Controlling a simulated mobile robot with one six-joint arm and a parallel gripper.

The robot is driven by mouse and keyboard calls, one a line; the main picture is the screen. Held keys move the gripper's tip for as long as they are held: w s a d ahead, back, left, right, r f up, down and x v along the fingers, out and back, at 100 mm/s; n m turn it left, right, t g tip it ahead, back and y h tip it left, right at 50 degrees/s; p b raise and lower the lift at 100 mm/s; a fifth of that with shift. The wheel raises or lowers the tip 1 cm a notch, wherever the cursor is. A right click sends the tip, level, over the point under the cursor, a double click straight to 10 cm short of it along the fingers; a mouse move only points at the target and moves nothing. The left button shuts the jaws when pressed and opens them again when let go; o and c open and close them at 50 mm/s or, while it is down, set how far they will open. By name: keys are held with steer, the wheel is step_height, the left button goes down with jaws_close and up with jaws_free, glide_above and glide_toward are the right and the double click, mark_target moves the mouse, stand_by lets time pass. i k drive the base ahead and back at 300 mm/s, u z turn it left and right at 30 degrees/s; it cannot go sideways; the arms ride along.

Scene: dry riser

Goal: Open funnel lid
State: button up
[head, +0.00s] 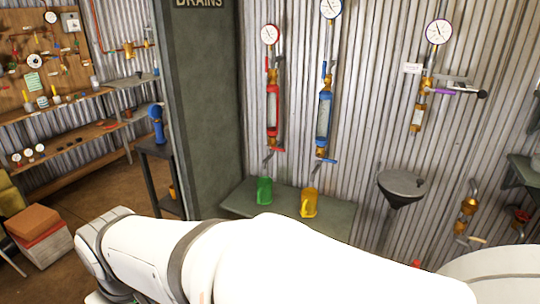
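The funnel (398,200) is dark grey and stands in front of the corrugated wall, right of centre in the head view. Its round, flat grey lid (400,182) lies over the top and looks shut. A small dark knob or handle (421,182) shows at the lid's right side. My white arm crosses the bottom of the view from right to lower left, in front of and below the funnel. My gripper is not in view, so its state is hidden.
A grey-green bench (335,217) left of the funnel holds a green container (264,190) and a yellow container (308,202). Red and blue gauge pipes hang above it. A valve with a purple part (442,91) is above the funnel. A dark pillar (205,110) stands left.

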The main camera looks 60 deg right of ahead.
mark_target(400, 182)
steer(key=z, duration=2.8)
steer(key=k, duration=0.65)
steer(key=z, duration=0.6)
steer(key=i, duration=2.35)
steer(key=u, duration=1.15)
steer(key=i, duration=0.25)
steer(key=u, duration=0.05)
